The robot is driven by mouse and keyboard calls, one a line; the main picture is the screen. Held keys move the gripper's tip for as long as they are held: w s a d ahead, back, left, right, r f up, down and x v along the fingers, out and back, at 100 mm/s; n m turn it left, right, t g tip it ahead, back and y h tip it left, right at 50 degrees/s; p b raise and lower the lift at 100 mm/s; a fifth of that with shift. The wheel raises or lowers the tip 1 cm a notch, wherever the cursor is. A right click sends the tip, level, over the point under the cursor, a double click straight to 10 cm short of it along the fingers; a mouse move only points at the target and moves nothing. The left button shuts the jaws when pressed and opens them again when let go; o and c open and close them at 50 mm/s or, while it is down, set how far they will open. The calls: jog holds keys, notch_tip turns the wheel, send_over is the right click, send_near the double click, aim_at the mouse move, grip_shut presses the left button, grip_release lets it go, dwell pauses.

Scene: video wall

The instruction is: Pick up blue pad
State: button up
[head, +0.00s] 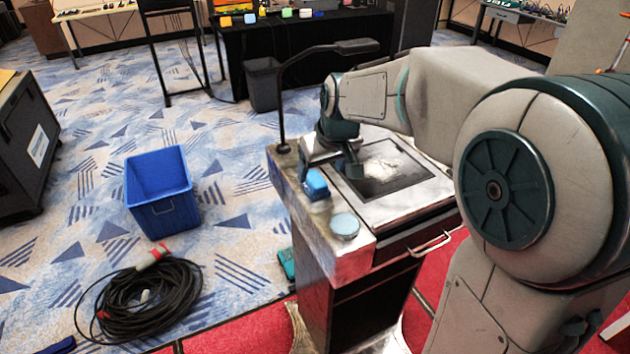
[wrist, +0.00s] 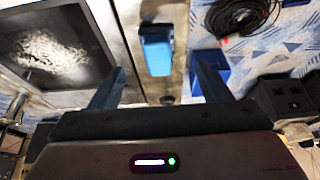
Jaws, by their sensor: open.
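The blue pad (head: 316,184) is a small blue block with a dark part at one end. It rests on the left rim of the cart top (head: 345,258). In the wrist view the pad (wrist: 157,56) shows beyond the fingertips, roughly centred in the gap between them. My gripper (head: 335,166) is above the cart top, close to the pad in the head view. In the wrist view my gripper (wrist: 158,82) is open with nothing between its fingers. I cannot tell the exact height left between fingertips and pad.
A light-blue round disc (head: 344,226) lies on the cart's near corner. A black lamp arm (head: 282,105) rises at the cart's far left corner. A dark panel (head: 385,170) is set in the cart top. A blue bin (head: 162,192) and coiled cable (head: 140,303) are on the floor.

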aim_at(316, 180)
jog(key=shift+w+p+x, duration=0.2)
jog(key=shift+p+x, duration=0.2)
jog(key=shift+x, duration=1.4)
jog(key=shift+w+p+x, duration=0.2)
jog(key=shift+p+x, duration=0.2)
jog(key=shift+x, duration=1.35)
jog(key=shift+r, duration=0.2)
jog(key=c, duration=1.1)
